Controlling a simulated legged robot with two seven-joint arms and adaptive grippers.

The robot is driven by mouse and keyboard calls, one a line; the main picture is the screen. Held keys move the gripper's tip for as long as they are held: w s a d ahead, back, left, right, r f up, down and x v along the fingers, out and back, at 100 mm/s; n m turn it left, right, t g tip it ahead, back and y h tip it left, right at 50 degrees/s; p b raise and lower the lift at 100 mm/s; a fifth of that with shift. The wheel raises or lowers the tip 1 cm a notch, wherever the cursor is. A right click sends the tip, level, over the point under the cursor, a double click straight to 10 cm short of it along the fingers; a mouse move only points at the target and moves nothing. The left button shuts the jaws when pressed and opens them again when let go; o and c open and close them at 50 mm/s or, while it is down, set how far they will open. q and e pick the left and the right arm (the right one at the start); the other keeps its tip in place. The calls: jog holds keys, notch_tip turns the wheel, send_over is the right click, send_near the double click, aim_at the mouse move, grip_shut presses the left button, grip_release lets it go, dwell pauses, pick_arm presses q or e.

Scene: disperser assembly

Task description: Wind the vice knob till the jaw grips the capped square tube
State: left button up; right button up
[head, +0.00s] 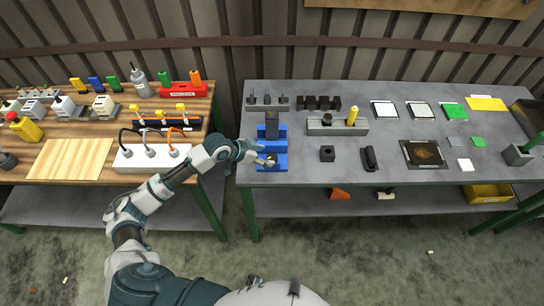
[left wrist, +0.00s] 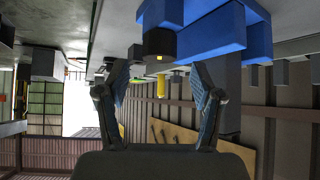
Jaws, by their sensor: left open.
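The blue vice (head: 273,133) stands at the left front of the grey table; it also shows in the left wrist view (left wrist: 215,30). Its round black knob (left wrist: 158,42) carries a small yellow mark. My left gripper (head: 264,159) is at the front of the vice. In the left wrist view the left gripper (left wrist: 158,72) is open, with its fingers spread to either side of the knob's line and the knob just beyond the tips. I see no clear contact. My right gripper is not in view.
Right of the vice are a grey block (head: 325,127) with a yellow cylinder (head: 352,116), a small black block (head: 327,153) and a black part (head: 370,158). A wooden bench (head: 65,160) with a white power strip (head: 130,160) stands left, across a gap.

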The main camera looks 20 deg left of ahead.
aim_at(271, 157)
pick_arm(q)
jog(key=x, duration=0.4)
jog(key=shift+a, duration=0.1)
jog(key=shift+w+d+f, duration=0.25)
jog(key=shift+d, duration=0.1)
jog(key=c, duration=1.2)
